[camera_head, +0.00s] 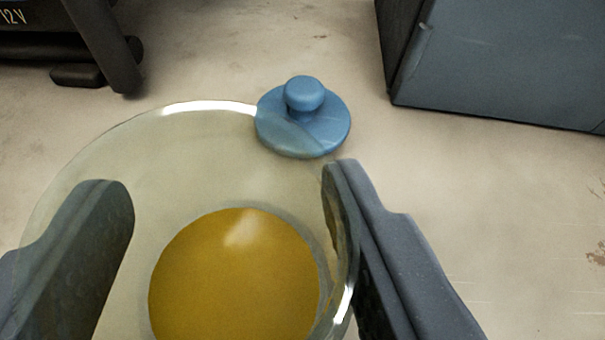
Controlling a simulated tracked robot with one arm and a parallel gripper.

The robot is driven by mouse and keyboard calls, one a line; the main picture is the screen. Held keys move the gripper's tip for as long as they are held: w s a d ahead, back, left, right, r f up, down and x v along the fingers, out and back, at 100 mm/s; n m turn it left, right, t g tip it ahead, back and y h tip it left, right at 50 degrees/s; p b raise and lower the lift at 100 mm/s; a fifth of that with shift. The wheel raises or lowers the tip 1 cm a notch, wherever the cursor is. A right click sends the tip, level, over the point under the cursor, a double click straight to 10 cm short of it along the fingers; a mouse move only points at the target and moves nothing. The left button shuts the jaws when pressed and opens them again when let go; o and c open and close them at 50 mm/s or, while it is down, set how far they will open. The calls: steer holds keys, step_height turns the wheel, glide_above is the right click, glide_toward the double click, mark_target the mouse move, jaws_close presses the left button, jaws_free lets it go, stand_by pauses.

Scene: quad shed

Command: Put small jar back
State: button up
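A clear round glass jar (180,180) with a shiny rim and amber contents (235,280) fills the lower left. I look down into it. The two dark grey fingers of my gripper (232,205) stand wide apart, one to each side of the amber contents. Both overlap the glass in this view, the right one at its right edge. I cannot tell whether they press on the jar. The bottom edge of the picture cuts off the near part of the jar.
A blue round piece with a knob (303,117), like a lid, lies just past the jar's far edge, partly behind the glass. A blue-grey box (505,65) stands at the upper right. A black object marked "12V" (50,45) is at the upper left. Pale surface (250,45) between them is clear.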

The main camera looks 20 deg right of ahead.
mark_target(257, 286)
steer(key=shift+w+d+f, duration=0.1)
steer(key=shift+w+d, duration=0.25)
steer(key=shift+w, duration=0.05)
steer(key=shift+f+b, duration=0.6)
steer(key=shift+f, duration=1.25)
steer(key=shift+r, duration=0.1)
steer(key=o, duration=1.1)
steer(key=p+v, duration=0.1)
steer(key=v, duration=1.1)
steer(key=shift+s+p, duration=0.1)
steer(key=shift+p, duration=0.25)
